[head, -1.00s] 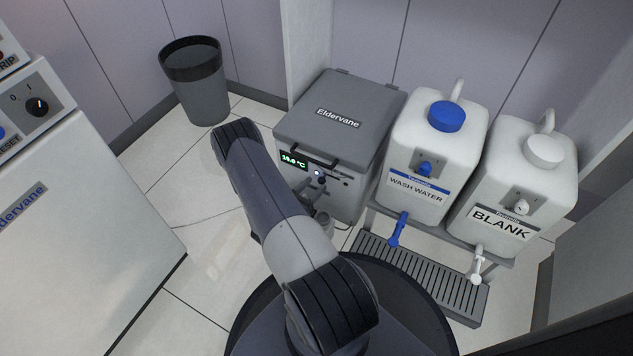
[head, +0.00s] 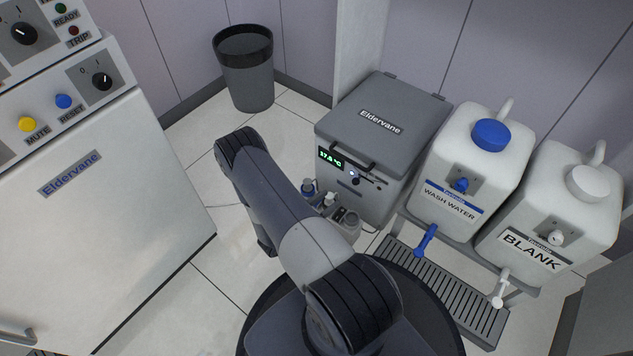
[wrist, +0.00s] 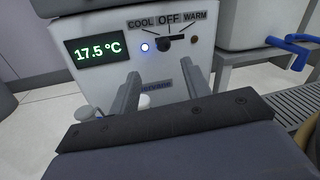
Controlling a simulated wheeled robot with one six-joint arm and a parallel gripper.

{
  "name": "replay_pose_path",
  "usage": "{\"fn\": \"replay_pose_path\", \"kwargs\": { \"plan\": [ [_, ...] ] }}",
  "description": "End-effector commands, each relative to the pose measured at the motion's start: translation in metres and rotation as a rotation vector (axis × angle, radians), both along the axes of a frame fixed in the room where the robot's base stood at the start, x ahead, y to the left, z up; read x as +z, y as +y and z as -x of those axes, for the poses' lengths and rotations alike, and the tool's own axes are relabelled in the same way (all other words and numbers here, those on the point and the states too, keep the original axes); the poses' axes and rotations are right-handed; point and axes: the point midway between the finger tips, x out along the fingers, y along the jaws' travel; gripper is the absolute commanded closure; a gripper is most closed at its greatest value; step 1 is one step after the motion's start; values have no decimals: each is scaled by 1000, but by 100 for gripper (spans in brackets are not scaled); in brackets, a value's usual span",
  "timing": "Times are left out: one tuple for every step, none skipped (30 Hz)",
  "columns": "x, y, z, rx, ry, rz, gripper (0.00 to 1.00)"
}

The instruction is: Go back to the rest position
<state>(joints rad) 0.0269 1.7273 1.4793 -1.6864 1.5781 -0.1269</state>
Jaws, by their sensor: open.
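My gripper (wrist: 146,92) shows in the wrist view with its two grey fingers apart and nothing between them. It points toward the front of the grey Eldervane cooler box, below its knob. In the head view my arm reaches up and left from the bottom, and the gripper itself is hidden behind it. The cooler box (head: 382,122) has a closed grey lid. Its display (wrist: 97,50) reads 17.5 °C, and a blue light is lit beside the knob (wrist: 171,41), which sits below the labels COOL, OFF and WARM.
A WASH WATER jug (head: 468,165) and a BLANK jug (head: 555,205) stand right of the cooler, taps over a slotted drip tray (head: 440,290). A control cabinet (head: 120,215) stands at left. A grey bin (head: 248,80) stands behind.

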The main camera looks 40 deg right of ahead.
Motion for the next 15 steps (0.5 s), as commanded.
{"fn": "replay_pose_path", "kwargs": {
  "plan": [
    [0,-2,0,-1,0,0,55],
    [0,-3,0,-1,0,0,55],
    [0,-5,0,-2,0,0,55],
    [-1,-7,0,-3,0,1,55],
    [-1,-10,0,-3,0,0,55],
    [-1,-14,-1,-4,0,0,55],
    [-1,-18,-1,-5,0,0,55],
    [-1,-22,-1,-6,-1,0,55],
    [-1,-28,-1,-6,-1,0,55],
    [-1,-32,-2,-7,-1,0,55],
    [-1,-37,-2,-7,-1,0,55],
    [-2,-43,-2,-7,-1,0,55],
    [-2,-48,-2,-7,-1,0,55],
    [-2,-52,-3,-7,-1,0,55],
    [-2,-58,-3,-7,-1,0,55]
  ]
}}
